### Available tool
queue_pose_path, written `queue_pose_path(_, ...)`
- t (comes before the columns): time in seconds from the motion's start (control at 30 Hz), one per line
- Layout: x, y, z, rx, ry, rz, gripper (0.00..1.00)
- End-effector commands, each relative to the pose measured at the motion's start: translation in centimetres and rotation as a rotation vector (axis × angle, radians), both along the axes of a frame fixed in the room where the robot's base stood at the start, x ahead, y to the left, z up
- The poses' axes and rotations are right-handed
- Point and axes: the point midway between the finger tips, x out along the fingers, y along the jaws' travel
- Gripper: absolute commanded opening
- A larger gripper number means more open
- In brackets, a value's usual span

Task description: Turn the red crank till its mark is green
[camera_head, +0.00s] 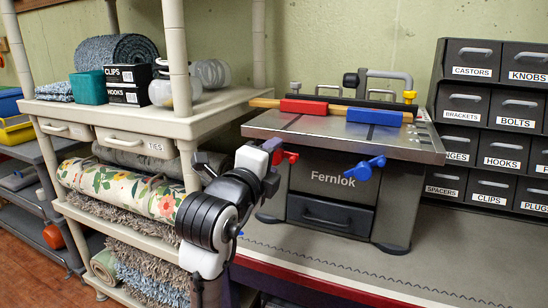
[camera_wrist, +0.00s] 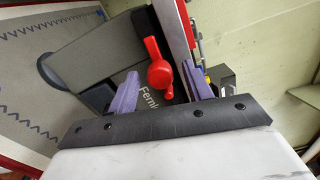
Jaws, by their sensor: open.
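The red crank (camera_head: 287,155) is on the upper left of the front of the grey Fernlok machine (camera_head: 335,190). In the wrist view the red crank (camera_wrist: 160,72) shows between the purple fingers of my gripper (camera_wrist: 160,70), which are apart. I cannot tell whether they touch it. In the head view my gripper (camera_head: 273,155) is at the crank's left and partly covers it. A blue crank (camera_head: 365,169) is on the right of the machine's front. I cannot make out the red crank's mark in either view.
Red and blue blocks (camera_head: 374,117) sit along a wooden strip on the machine top. A shelf unit (camera_head: 170,125) with rolls and boxes stands close on the left. Labelled drawers (camera_head: 490,125) stand at the right. The bench front (camera_head: 330,265) is clear.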

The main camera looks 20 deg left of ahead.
Motion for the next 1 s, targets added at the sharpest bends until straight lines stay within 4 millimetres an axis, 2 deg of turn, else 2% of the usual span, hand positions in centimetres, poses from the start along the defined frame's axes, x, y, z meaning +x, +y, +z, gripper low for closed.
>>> queue_pose_path(0.3,-7.4,0.4,0.0,0.001,-0.003,0.006,0.5)
queue_pose_path(0.5,-10.6,0.4,0.0,0.0,-0.002,0.003,0.5)
queue_pose_path(0.7,-11.8,0.4,0.0,0.0,0.001,0.001,0.5)
queue_pose_path(1.0,-11.9,0.4,0.0,0.0,0.001,0.001,0.5)
